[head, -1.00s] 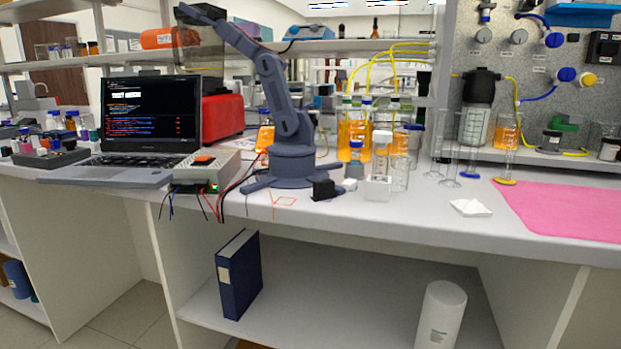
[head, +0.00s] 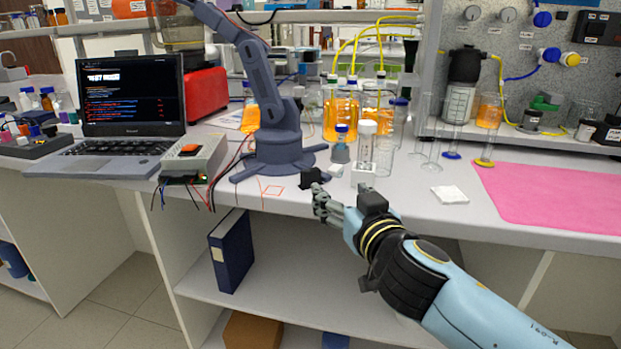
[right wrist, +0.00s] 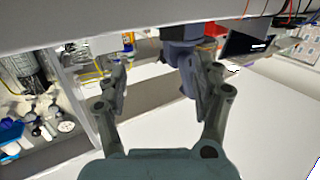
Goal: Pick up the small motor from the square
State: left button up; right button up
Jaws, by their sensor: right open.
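A small black block (head: 311,178), possibly the small motor, sits near the bench's front edge, at the foot of the blue-grey desktop arm (head: 279,110). A thin red-orange square outline (head: 272,190) lies on the bench left of it, and I see nothing standing inside it. My right gripper (head: 322,203) is just in front of the bench edge, below and slightly right of the black block, apart from it. In the right wrist view the right gripper (right wrist: 158,75) has its fingers spread with nothing between them. My left gripper is not in view.
A grey box with wires (head: 190,160) and a laptop (head: 130,95) are left. A pink mat (head: 555,205) lies right. The bench edge (head: 450,228) is close.

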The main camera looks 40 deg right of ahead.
aim_at(312, 173)
jog(key=shift+n+t+y, duration=0.3)
jog(key=shift+t+y, duration=0.1)
jog(key=x, duration=0.3)
jog(key=a+p+x, duration=0.1)
jog(key=x, duration=0.2)
jog(key=shift+w+a+r, duration=0.1)
jog(key=shift+r, duration=0.15)
jog(key=x, duration=0.5)
jog(key=shift+w+f+p, duration=0.3)
jog(key=shift+f+p, duration=0.05)
jog(key=shift+f, duration=0.05)
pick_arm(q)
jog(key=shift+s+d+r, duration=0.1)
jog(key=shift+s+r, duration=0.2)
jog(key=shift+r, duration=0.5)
pick_arm(e)
jog(key=shift+c, duration=0.3)
jog(key=c, duration=1.3)
